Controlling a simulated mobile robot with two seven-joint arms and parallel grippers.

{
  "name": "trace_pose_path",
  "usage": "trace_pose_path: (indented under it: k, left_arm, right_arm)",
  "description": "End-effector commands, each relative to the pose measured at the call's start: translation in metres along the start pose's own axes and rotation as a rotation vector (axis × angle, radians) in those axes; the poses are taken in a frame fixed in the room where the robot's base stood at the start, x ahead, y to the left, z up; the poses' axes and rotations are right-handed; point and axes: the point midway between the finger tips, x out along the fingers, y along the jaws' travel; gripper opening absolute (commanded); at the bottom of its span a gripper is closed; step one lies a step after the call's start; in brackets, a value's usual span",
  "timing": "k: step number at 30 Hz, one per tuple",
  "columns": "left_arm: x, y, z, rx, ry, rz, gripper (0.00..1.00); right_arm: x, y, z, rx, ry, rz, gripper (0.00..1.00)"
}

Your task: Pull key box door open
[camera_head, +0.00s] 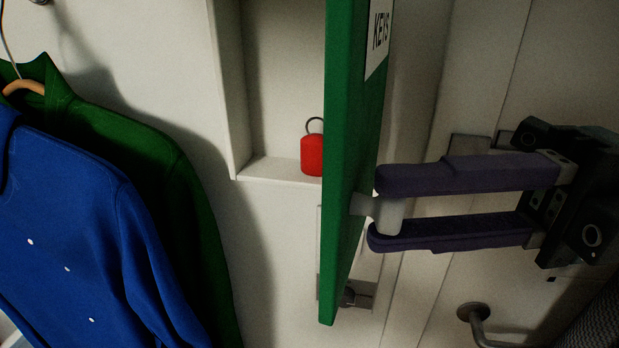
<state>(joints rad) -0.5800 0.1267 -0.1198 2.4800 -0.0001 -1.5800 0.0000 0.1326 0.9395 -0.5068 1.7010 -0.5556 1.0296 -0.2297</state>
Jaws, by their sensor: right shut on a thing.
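The green key box door (350,150) stands swung out from the white key box (240,100), seen nearly edge-on, with a "KEYS" label (379,35) at its top right. A pale knob (385,210) sticks out from the door's right face. My right gripper (380,209) is shut on this knob, one dark finger above it and one below. A red key tag (312,155) with a ring shows inside the box, partly hidden by the door. My left gripper is not in view.
A blue garment (85,235) and a green one (125,145) hang on the left, apart from the door. A metal handle (476,318) is at the lower right, below my right gripper. A white wall lies behind.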

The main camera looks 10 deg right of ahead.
Motion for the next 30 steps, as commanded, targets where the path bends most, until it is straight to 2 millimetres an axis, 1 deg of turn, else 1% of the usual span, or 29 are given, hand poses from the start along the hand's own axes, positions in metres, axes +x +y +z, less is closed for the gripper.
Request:
trace_pose_path:
  k: [1, 9, 24, 25, 30]
  left_arm:
    - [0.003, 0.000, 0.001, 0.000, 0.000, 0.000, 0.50]
    - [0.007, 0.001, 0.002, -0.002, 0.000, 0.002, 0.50]
    - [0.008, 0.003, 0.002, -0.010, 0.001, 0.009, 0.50]
    - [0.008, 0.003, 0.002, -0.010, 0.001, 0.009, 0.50]
    - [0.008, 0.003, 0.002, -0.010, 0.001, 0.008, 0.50]
  right_arm:
    - [-0.006, -0.003, 0.006, -0.002, -0.024, -0.009, 0.00]
    - [-0.016, -0.002, 0.008, -0.003, -0.027, -0.009, 0.00]
    - [-0.018, 0.000, 0.008, -0.004, -0.027, -0.007, 0.00]
    - [-0.018, 0.000, 0.008, -0.004, -0.027, -0.007, 0.34]
    - [-0.017, 0.000, 0.006, -0.003, -0.020, -0.005, 0.53]
